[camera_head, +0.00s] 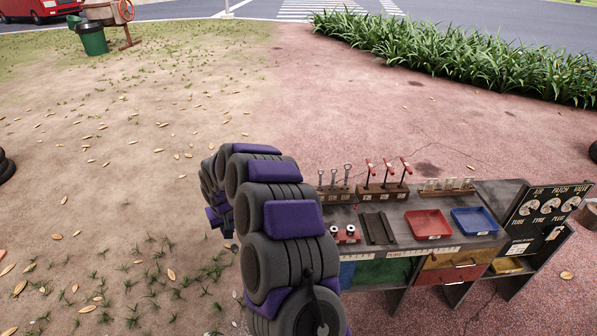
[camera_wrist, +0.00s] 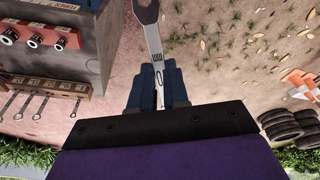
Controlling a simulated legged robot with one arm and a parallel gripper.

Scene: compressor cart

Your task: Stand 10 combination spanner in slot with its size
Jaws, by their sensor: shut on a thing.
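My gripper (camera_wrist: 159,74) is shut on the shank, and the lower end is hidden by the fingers. The rack (camera_wrist: 45,84) also shows at the left of the wrist view, apart from the held spanner. In the head view my arm hides the gripper.
The cart top (camera_head: 392,206) holds a rack of red-handled tools (camera_head: 382,190), a red tray (camera_head: 428,224), a blue tray (camera_head: 474,221) and a red block (camera_head: 346,235) with metal cylinders. Open ground lies left of the cart.

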